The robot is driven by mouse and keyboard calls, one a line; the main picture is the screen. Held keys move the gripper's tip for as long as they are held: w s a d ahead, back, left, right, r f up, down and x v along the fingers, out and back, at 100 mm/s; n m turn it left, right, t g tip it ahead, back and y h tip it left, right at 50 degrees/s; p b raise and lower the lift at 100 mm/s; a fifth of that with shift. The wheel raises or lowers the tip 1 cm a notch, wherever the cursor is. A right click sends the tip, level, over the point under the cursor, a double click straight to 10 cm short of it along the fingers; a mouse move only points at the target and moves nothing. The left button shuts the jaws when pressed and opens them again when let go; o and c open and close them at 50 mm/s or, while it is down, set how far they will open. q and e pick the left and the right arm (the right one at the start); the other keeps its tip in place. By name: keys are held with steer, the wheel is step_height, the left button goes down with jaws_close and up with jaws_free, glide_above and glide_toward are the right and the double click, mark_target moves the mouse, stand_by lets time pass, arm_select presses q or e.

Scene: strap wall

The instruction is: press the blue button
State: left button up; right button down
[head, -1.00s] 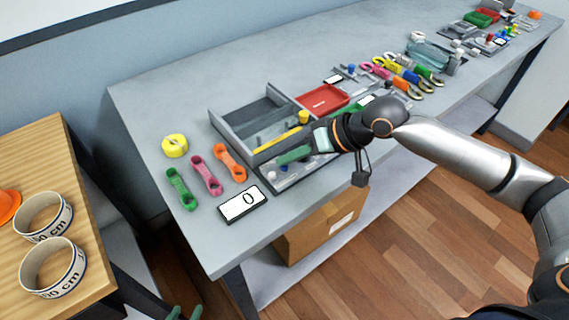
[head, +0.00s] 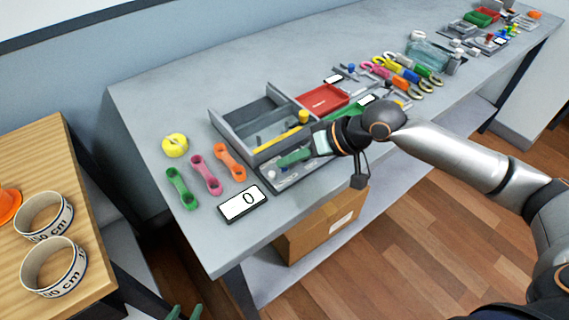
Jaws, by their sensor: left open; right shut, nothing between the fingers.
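My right gripper (head: 294,157) reaches in from the right over the table. Its green fingers are shut with nothing between them, just above a grey panel (head: 268,186) with small pale parts, in front of the grey tray. The fingers and wrist cover part of this panel.
A white display reading 0 (head: 243,203) lies at the front left. Green, pink and orange straps and a yellow roll (head: 175,145) lie left of the grey tray (head: 228,138). A red tray (head: 322,99) and coloured tools stand behind my wrist.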

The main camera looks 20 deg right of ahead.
arm_select(q)
steer(key=shift+r, duration=0.1)
arm_select(e)
steer(key=shift+r+p, duration=0.75)
steer(key=shift+p, duration=0.4)
arm_select(q)
step_height(320, 180, up, 2)
steer(key=shift+r, duration=0.15)
arm_select(e)
steer(key=shift+r+p, duration=0.85)
steer(key=shift+p, duration=0.25)
arm_select(q)
steer(key=r+p, duration=0.1)
steer(key=a+r+p, duration=0.1)
steer(key=r+p, duration=0.2)
steer(key=r, duration=0.1)
steer(key=shift+s+a, duration=0.35)
steer(key=shift+s, duration=0.05)
arm_select(e)
step_height(320, 180, up, 3)
steer(key=shift+r, duration=0.2)
arm_select(q)
steer(key=shift+f, duration=0.15)
